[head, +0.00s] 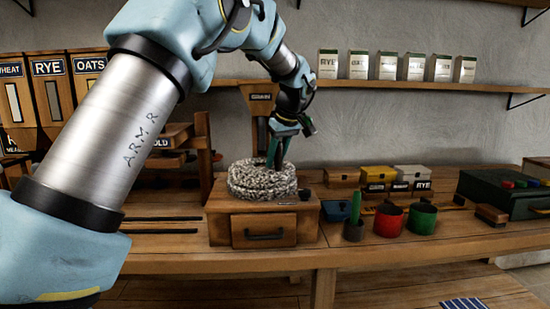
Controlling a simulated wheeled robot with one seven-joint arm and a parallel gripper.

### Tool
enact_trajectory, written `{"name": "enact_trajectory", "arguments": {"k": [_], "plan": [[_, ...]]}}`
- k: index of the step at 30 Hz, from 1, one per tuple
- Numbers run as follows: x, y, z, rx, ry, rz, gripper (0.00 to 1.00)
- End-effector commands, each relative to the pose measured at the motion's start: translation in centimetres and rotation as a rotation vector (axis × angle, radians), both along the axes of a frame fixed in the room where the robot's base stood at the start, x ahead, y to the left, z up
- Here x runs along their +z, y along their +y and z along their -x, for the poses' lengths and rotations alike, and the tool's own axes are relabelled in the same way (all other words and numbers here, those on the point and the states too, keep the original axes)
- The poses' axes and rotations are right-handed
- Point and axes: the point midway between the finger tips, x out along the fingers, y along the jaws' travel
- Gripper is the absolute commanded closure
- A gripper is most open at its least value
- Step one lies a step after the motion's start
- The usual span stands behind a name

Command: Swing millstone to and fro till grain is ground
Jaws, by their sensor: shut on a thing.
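The millstone (262,181) is a round, speckled grey stone, one layer on another, lying on a wooden mill box (221,228). The box has a drawer (264,229) in its front with a dark handle; the drawer looks shut. My gripper (277,163) points down at the top of the millstone, right of its middle, and is shut on the millstone, apparently at a grip that its fingers hide. A wooden hopper marked GRAIN (261,97) stands behind, partly covered by my arm. I cannot see any grain or meal.
Red (388,220) and green (422,219) pots and a dark cup (353,231) stand right of the mill. Small labelled boxes (377,178) sit behind them, a dark green case (497,194) far right. A shelf with several packets (387,66) runs above.

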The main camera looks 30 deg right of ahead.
Motion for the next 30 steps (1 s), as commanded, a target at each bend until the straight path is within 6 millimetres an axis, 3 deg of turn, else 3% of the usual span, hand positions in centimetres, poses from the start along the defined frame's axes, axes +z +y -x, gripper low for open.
{"name": "enact_trajectory", "arguments": {"k": [8, 9, 16, 25, 30], "plan": [[0.1, 0.0, -0.1, 0.0, -0.001, 0.002, 1.0], [0.1, 0.0, -0.1, -0.001, -0.001, 0.002, 0.65], [0.0, 0.0, 0.0, 0.0, -0.001, 0.001, 0.39], [0.2, 0.0, 0.0, -0.001, -0.001, 0.0, 0.39], [2.0, -0.2, 0.8, -0.002, -0.002, 0.002, 0.39]]}}
